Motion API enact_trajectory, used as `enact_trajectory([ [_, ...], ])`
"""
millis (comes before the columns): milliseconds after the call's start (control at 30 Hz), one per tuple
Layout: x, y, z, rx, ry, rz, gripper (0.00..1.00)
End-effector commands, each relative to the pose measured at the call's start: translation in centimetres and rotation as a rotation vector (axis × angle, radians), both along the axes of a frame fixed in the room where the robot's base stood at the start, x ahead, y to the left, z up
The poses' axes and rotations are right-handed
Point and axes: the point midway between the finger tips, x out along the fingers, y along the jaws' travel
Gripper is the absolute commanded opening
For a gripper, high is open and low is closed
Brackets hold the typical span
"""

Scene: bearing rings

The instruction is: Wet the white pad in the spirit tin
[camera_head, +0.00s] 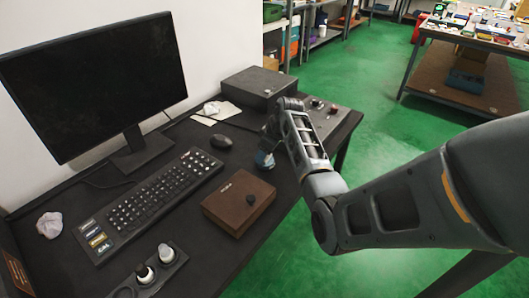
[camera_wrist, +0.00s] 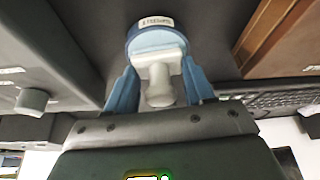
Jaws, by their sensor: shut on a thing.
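My gripper (camera_wrist: 165,88), with blue fingers, is shut on a white pad piece (camera_wrist: 160,62) by its knobbed stem, seen in the wrist view. Right beyond the white piece is a round blue container (camera_wrist: 138,32) with a small white label, which looks like the spirit tin. I cannot tell whether the white piece is inside it, touching it or just above it. In the head view my gripper (camera_head: 266,146) points down over the right part of the desk, and a small blue and white thing (camera_head: 264,160) shows at its tips, partly hidden.
A brown box (camera_head: 225,210) with a black knob lies close by, in front. A dark grey box (camera_head: 258,82) stands behind. A tray (camera_head: 160,279) with bottles is at the front.

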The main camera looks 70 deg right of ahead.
Motion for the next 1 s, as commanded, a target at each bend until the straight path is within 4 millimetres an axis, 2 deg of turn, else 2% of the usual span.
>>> enact_trajectory([
  [233,-0.1,0.1,0.4,0.003,0.004,0.000,0.28],
  [1000,0.0,0.0,6.1,0.001,0.001,0.000,0.28],
])
